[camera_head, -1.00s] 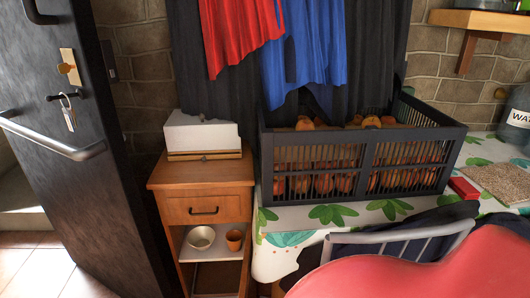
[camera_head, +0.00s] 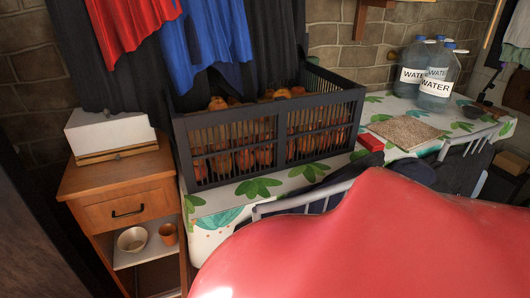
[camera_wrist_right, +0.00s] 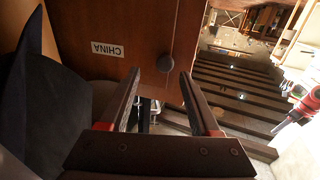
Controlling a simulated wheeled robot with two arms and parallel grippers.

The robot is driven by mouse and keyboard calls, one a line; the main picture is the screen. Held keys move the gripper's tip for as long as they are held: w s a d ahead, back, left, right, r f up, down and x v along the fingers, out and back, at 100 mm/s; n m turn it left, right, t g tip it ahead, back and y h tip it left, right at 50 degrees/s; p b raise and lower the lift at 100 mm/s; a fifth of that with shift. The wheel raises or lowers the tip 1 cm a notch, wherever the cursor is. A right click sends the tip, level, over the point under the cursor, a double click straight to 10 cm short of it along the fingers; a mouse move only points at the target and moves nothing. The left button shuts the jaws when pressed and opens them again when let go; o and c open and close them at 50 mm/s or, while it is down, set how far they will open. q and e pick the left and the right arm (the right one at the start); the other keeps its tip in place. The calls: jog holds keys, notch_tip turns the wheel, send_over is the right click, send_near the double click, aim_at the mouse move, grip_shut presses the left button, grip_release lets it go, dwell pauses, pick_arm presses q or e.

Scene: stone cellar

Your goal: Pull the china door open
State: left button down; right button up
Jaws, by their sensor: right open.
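The china door (camera_wrist_right: 100,35) is a brown wooden panel in the right wrist view, with a white label reading CHINA upside down. A round dark knob (camera_wrist_right: 166,62) sits near the panel's edge. I cannot tell whether the door is fully shut. My right gripper (camera_wrist_right: 160,77) is open, its two fingertips to either side of and just below the knob in the picture. The china door and both grippers are out of the head view.
In the head view, a small cabinet (camera_head: 112,190) stands left of a patterned table (camera_head: 210,205) bearing a slatted crate (camera_head: 270,145). Water bottles (camera_head: 437,80) stand at the back right. A glossy red surface (camera_head: 350,250) blocks the foreground; its nature is unclear.

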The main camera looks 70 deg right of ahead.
jog(key=b+v, duration=0.9)
jog(key=v, duration=0.4)
jog(key=shift+s+d+b, duration=0.15)
jog(key=shift+s+b, duration=0.05)
jog(key=shift+b, duration=0.1)
